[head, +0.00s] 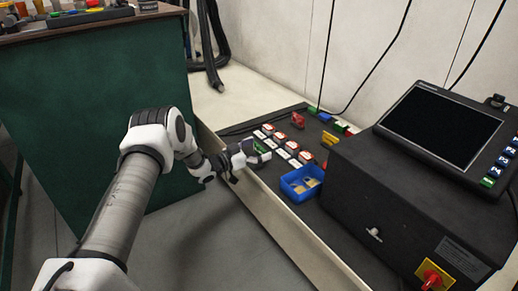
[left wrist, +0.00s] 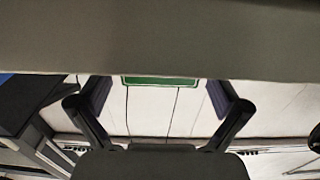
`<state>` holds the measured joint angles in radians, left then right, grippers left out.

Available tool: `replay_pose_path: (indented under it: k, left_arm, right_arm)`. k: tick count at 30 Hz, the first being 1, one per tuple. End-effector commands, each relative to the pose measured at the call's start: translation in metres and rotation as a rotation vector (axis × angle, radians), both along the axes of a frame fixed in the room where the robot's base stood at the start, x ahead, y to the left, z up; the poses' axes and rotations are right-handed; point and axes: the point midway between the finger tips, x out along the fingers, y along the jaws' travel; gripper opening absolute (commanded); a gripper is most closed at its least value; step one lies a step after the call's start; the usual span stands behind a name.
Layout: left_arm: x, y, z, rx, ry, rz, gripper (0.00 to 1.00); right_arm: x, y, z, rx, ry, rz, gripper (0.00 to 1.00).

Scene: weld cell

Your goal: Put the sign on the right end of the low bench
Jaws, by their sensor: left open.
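The low bench (head: 225,135) has a pale edge and a dark mat and runs diagonally across the head view. A small green sign-like piece (head: 261,147) shows just beyond my left gripper (head: 262,160), among white and red tags. In the left wrist view a green piece with a pale border (left wrist: 160,80) shows between the spread fingers, partly hidden by a grey band. My left gripper is open at the bench's near edge. I cannot tell whether it touches the green piece. My right gripper is not in view.
A blue bin (head: 300,184) with small items stands right of the gripper. A dark cabinet with a screen (head: 440,125) fills the right. Red, yellow, green and blue pieces lie along the back. A green-sided workbench (head: 95,110) stands at left, with bare floor between.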

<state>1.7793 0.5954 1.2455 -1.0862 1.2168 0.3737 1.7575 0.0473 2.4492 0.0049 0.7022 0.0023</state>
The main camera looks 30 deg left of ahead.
Motion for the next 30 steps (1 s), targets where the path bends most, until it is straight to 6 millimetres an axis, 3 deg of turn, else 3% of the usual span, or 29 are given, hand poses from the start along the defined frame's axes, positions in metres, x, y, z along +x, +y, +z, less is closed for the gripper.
replay_pose_path:
  k: [5, 8, 18, 23, 26, 29, 30]
  left_arm:
    - [0.000, 0.000, 0.006, 0.000, -0.001, 0.000, 1.00]
    - [-0.012, 0.006, 0.007, -0.001, 0.003, 0.002, 1.00]
    - [-0.090, 0.039, 0.009, -0.001, 0.002, 0.004, 1.00]
    - [-0.108, 0.045, 0.004, -0.003, 0.004, 0.002, 1.00]
    - [-0.107, 0.024, -0.010, -0.026, 0.061, 0.016, 1.00]
    - [-0.110, -0.031, -0.045, -0.071, 0.231, 0.062, 1.00]
    - [-0.119, -0.059, -0.064, -0.084, 0.335, 0.085, 1.00]
  right_arm:
    - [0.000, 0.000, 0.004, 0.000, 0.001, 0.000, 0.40]
    - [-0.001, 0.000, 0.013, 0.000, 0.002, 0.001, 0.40]
    - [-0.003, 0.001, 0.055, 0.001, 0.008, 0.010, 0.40]
    - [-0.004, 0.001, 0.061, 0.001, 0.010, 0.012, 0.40]
    - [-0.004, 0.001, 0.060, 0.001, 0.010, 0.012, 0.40]
    - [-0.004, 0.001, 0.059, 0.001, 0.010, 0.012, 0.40]
    - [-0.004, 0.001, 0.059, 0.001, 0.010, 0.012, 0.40]
